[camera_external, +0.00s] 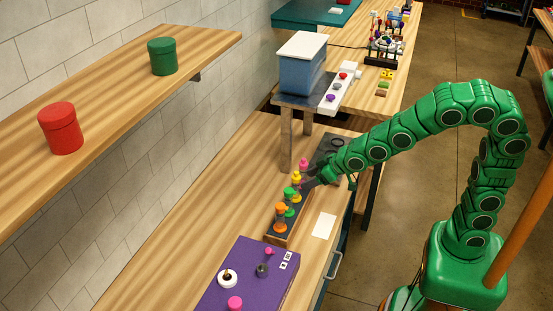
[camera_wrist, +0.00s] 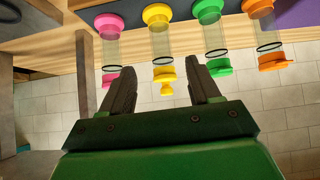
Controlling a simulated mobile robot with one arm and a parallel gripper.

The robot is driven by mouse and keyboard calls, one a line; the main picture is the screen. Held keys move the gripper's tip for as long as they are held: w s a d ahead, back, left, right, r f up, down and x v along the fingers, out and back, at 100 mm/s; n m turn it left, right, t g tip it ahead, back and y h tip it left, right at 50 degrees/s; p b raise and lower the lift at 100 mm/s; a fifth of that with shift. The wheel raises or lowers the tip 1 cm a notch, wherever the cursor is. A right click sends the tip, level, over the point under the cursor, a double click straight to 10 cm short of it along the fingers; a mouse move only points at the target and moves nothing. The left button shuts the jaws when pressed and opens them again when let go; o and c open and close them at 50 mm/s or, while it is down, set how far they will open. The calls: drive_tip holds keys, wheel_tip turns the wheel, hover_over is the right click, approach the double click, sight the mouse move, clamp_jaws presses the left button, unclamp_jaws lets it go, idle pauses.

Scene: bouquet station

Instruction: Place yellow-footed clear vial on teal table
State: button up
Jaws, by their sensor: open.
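The yellow-footed clear vial (camera_external: 297,183) stands in a row of coloured vials on a dark-topped rack (camera_external: 274,233). In the wrist view it shows as a clear tube (camera_wrist: 160,42) with a yellow foot at the top and a yellow cap at the bottom, the picture being inverted. My gripper (camera_external: 311,180) is beside the row in the external view. In the wrist view my gripper (camera_wrist: 162,76) has its fingers apart, one on each side of the yellow cap in the picture; contact cannot be told. The teal table (camera_external: 300,14) is at the far back.
A pink vial (camera_wrist: 111,46) and a green vial (camera_wrist: 211,40) flank the yellow one; an orange vial (camera_wrist: 266,35) is beyond the green. A raised stand with a blue box (camera_external: 302,72) is behind the rack.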

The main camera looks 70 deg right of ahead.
sight(300, 197)
drive_tip(key=shift+s+f+x, duration=0.15)
drive_tip(key=shift+x, duration=0.75)
drive_tip(key=shift+s+f+x, duration=0.1)
drive_tip(key=shift+f+x, duration=0.05)
drive_tip(key=shift+x, duration=0.7)
drive_tip(key=shift+s+f+x, duration=0.1)
drive_tip(key=shift+x, duration=0.65)
drive_tip(key=shift+s+f+x, duration=0.15)
drive_tip(key=shift+x, duration=1.7)
drive_tip(key=shift+a, duration=0.1)
clamp_jaws()
